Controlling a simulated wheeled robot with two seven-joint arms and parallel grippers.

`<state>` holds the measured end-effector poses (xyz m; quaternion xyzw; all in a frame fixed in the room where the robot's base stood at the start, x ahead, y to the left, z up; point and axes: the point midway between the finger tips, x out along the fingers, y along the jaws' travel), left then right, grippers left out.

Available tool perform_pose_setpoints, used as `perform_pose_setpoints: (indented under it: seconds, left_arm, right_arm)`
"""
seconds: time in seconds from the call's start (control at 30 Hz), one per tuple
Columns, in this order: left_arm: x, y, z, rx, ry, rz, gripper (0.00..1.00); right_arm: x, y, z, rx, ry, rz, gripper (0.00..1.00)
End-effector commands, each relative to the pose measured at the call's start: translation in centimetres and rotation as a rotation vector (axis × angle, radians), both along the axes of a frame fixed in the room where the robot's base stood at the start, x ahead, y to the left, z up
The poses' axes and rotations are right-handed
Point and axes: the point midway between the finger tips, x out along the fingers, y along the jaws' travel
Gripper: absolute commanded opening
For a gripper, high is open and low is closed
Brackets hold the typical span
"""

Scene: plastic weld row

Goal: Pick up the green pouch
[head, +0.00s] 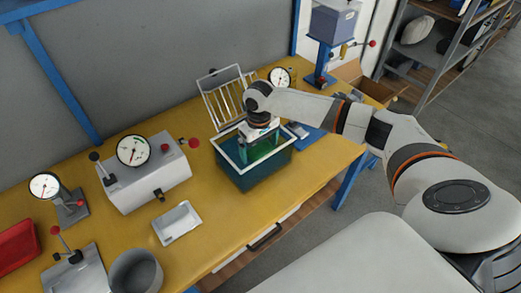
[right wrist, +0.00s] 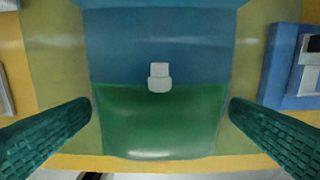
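The green pouch (right wrist: 160,120) fills the middle of the right wrist view. Its lower part is glossy green; above that is a blue area with a small white clasp-like piece at the boundary. I cannot tell whether the blue belongs to the pouch. In the head view a patch of green shows inside the blue-green, white-rimmed bin (head: 248,181), mostly hidden by my gripper. My right gripper (head: 260,148) points down into this bin. Its teal fingers are wide apart, one on each side of the pouch, with gaps between. My left gripper is not in view.
The bin stands on a yellow bench near its front edge. A white wire rack (head: 222,100) stands behind it, and a small white tray (head: 176,222) lies to its left. Gauge devices (head: 147,178) stand farther left. A blue stand (head: 322,65) is at the back right.

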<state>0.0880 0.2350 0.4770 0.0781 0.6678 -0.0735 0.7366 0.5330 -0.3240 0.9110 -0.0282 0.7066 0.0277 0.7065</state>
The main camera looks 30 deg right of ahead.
Motion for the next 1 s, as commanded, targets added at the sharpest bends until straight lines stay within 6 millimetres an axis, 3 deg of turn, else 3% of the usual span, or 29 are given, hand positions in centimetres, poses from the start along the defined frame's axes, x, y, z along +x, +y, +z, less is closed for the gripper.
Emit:
perform_pose_setpoints:
  seconds: [0.03,0.23,0.57,1.0]
  left_arm:
    - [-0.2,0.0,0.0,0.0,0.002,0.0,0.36]
    - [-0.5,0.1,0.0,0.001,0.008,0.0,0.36]
    - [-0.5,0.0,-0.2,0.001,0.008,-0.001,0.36]
    - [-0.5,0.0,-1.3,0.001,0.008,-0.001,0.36]
  right_arm:
    - [0.0,0.0,0.0,0.0,0.0,0.0,0.93]
    - [0.0,0.0,0.0,0.0,0.0,0.0,0.61]
    - [0.1,0.0,0.8,0.0,-0.001,-0.001,0.59]
    - [0.1,0.0,8.7,0.001,-0.003,0.0,0.59]
